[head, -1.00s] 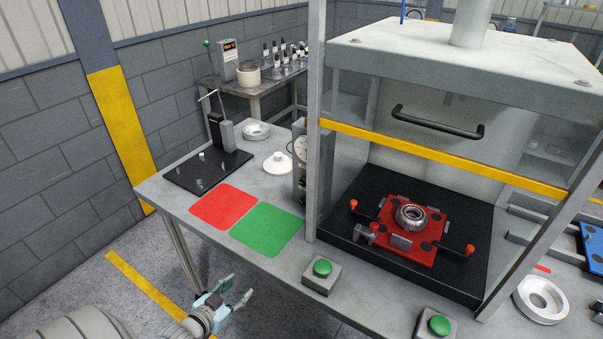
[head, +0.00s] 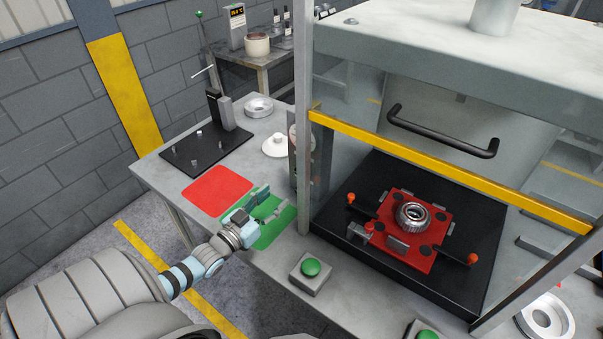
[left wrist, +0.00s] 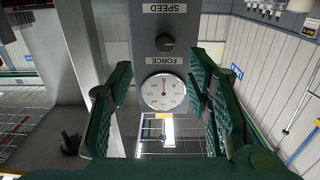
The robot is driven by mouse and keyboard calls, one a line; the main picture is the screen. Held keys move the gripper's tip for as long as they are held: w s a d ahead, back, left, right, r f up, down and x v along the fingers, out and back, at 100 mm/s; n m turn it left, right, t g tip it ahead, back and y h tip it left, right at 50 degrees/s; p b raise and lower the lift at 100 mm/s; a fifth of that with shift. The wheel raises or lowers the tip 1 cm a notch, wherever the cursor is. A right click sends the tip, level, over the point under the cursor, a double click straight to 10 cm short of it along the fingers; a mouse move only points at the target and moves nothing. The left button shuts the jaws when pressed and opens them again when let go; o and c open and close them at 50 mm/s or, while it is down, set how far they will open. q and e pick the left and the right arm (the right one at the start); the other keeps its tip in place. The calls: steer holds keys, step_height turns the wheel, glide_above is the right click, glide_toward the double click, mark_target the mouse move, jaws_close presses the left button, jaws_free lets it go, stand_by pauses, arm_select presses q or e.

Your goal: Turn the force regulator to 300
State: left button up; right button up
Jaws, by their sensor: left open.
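The control panel (head: 298,165) stands on the left side of the press. In the left wrist view it appears upside down, with a dark round knob (left wrist: 165,42) between the labels "FORCE" (left wrist: 165,60) and "SPEED" (left wrist: 165,8). A white round gauge (left wrist: 163,91) is beside the "FORCE" label; its reading is too small to tell. The knob's setting cannot be read. My left gripper (head: 272,202) is open and empty over the green mat, facing the panel and apart from it. Its fingers (left wrist: 162,85) frame the gauge in the wrist view. My right gripper is out of view.
The press's upright post (head: 304,110) is close to the panel. Red (head: 217,190) and green (head: 266,229) mats lie on the table. A white flanged part (head: 277,146) is behind the panel's left side. A green button box (head: 311,270) stands at the front edge.

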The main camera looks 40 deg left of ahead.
arm_select(q)
steer(key=w+b, duration=0.3)
steer(key=w, duration=0.8)
steer(key=shift+a, duration=0.4)
steer(key=shift+s+r, duration=0.15)
steer(key=shift+c, duration=0.7)
jaws_close()
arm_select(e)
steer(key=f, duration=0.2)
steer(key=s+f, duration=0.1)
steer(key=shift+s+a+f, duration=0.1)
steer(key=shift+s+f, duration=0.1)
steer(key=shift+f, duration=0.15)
